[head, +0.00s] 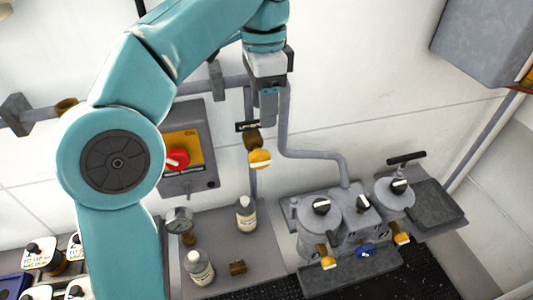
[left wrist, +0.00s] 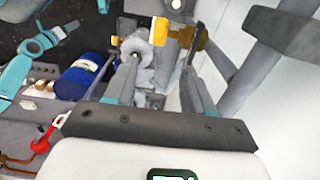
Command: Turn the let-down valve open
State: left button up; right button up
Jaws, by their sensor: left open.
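A brass valve (head: 254,140) with a black bar handle and a yellow-and-white end hangs on the wall pipe in the head view. No label names it as the let-down valve. My left gripper (head: 268,104) points down just above it, open and apart from it. In the left wrist view the open fingers (left wrist: 158,70) have nothing between their tips that I can see gripped. A yellow end (left wrist: 160,30) and brass body (left wrist: 192,36) show beyond the tips. My right gripper is in neither view.
A grey box with a red knob (head: 177,159) is on the wall left of the valve. Below stand two bottles (head: 246,214), a gauge (head: 179,220) and a grey pump unit (head: 322,212) with black knobs. A blue drum (left wrist: 85,74) shows in the wrist view.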

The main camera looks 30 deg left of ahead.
pick_arm(q)
jog(key=b, duration=0.1)
send_over(263, 151)
jog(key=f, duration=0.4)
jog(key=shift+s+d+f, duration=0.15)
jog(key=shift+s+f, duration=0.1)
jog(key=shift+s, duration=0.1)
jog(key=f, duration=0.6)
jog(key=shift+w+f+b, duration=0.2)
jog(key=shift+w+b, duration=0.1)
jog(key=shift+b, duration=0.1)
jog(key=shift+s+f, duration=0.2)
jog(key=shift+f, duration=0.25)
jog(key=shift+w+f, duration=0.2)
jog(key=shift+w, duration=0.1)
jog(key=shift+s+r, duration=0.1)
jog(key=shift+s, duration=0.05)
jog(key=c, duration=0.8)
jog(key=shift+c, duration=0.8)
